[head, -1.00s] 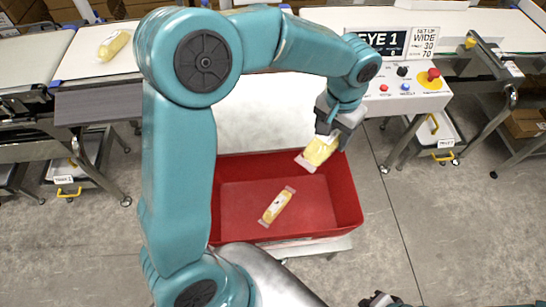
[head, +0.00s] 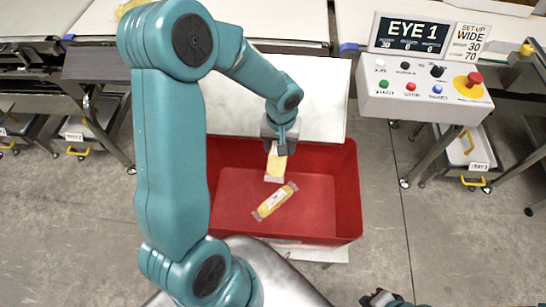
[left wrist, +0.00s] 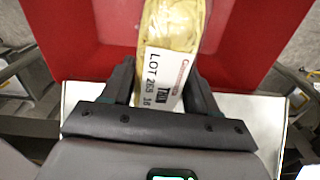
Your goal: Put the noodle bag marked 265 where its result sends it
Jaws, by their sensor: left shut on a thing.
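My left gripper (head: 280,146) is shut on a yellow noodle bag (head: 276,165), which hangs down over the back middle of the red crate (head: 352,190). In the left wrist view the held bag (left wrist: 175,35) is between the fingers, and its white label reads what looks like LOT 265. A second yellow noodle bag (head: 268,206) with a white label lies on the crate floor, just below the held one in the picture. My right gripper (head: 380,299) shows only in part at the bottom edge; its jaws are unclear.
A control box (head: 425,98) with buttons stands at the right, under a display (head: 410,34) reading EYE 1. A white surface (head: 325,105) lies behind the crate. Labelled trays (head: 80,133) (head: 470,158) stand under the belts. Another yellow bag (head: 128,8) is partly hidden at top left.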

